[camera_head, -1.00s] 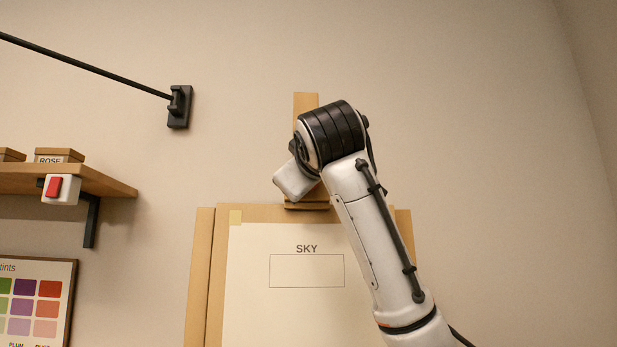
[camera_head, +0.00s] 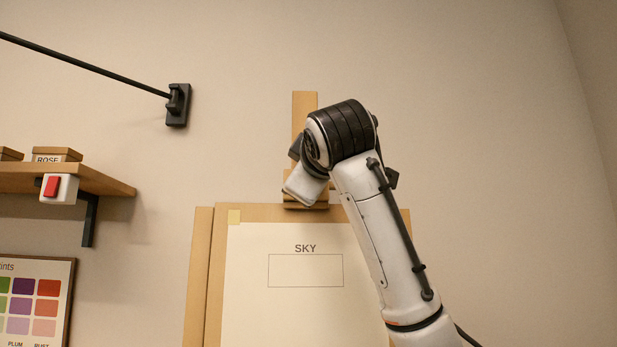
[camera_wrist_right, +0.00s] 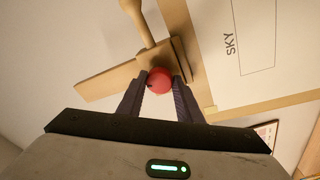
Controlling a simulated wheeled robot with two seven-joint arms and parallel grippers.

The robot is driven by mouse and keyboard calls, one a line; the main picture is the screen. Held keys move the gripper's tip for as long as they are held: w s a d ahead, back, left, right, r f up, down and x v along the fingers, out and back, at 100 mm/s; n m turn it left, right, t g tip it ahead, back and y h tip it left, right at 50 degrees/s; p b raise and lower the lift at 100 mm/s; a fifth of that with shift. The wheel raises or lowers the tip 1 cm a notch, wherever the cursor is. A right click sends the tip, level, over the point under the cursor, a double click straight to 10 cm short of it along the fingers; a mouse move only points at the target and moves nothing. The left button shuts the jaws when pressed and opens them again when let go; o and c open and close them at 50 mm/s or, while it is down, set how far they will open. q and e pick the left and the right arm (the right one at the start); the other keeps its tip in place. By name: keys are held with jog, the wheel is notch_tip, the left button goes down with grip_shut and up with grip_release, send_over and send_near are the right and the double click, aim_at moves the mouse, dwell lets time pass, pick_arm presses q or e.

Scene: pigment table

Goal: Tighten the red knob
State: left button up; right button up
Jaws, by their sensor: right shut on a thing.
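The red knob (camera_wrist_right: 158,80) shows in the right wrist view, at the top of the wooden easel. My right gripper (camera_wrist_right: 160,88) is shut on it, one dark finger on each side. In the head view my right arm reaches up in front of the easel (camera_head: 201,270), and the knob is hidden behind the wrist. The board with the paper marked SKY (camera_head: 305,310) stands just below. My left gripper is in neither view.
A wooden shelf (camera_head: 105,184) with boxes and a red switch (camera_head: 52,186) is on the wall at left. A colour chart (camera_head: 72,300) hangs below it. A dark rod (camera_head: 90,67) runs to a wall bracket (camera_head: 177,105). The wall right of my arm is bare.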

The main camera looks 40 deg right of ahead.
jog(key=o, duration=1)
jog(key=b+v, duration=0.3)
jog(key=v, duration=0.7)
jog(key=shift+s+a, duration=0.15)
jog(key=shift+s, duration=0.05)
